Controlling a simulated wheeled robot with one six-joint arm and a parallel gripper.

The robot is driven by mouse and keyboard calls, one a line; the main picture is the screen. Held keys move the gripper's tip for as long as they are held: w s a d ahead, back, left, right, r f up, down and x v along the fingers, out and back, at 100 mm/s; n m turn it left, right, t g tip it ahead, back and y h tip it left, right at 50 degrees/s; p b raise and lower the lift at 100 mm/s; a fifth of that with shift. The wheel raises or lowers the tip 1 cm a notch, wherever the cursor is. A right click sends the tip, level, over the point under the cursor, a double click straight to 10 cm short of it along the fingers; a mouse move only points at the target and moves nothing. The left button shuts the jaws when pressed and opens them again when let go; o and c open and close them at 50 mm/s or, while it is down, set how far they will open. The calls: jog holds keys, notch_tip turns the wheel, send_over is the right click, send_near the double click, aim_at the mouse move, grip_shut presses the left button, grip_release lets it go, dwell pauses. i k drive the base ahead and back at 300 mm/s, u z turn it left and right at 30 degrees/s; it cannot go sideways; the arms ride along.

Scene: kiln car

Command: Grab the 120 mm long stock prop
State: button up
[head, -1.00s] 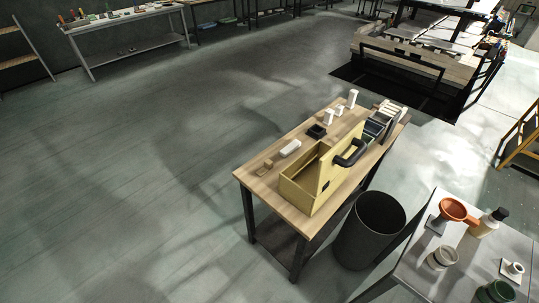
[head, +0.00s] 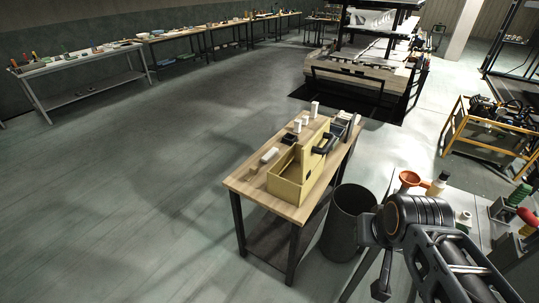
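Several small white blocks, which look like props, are on a wooden-topped table. The tallest upright one (head: 314,109) stands at the far end. Two shorter upright ones (head: 305,121) (head: 297,126) stand close by. Another white block (head: 269,155) lies flat nearer the left edge. I cannot tell from here which one is 120 mm long. My arm shows at the lower right, well apart from the blocks. I cannot make out my gripper's fingers in this view.
An open yellow box (head: 290,186) with a black handle takes up the table's (head: 243,181) near right part. A dark bin (head: 347,222) stands right of it. A grey table (head: 462,200) with a funnel and bottle is at right. Floor at left is clear.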

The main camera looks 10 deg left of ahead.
aim_at(314, 106)
jog(key=u, duration=0.2)
jog(key=i, duration=0.95)
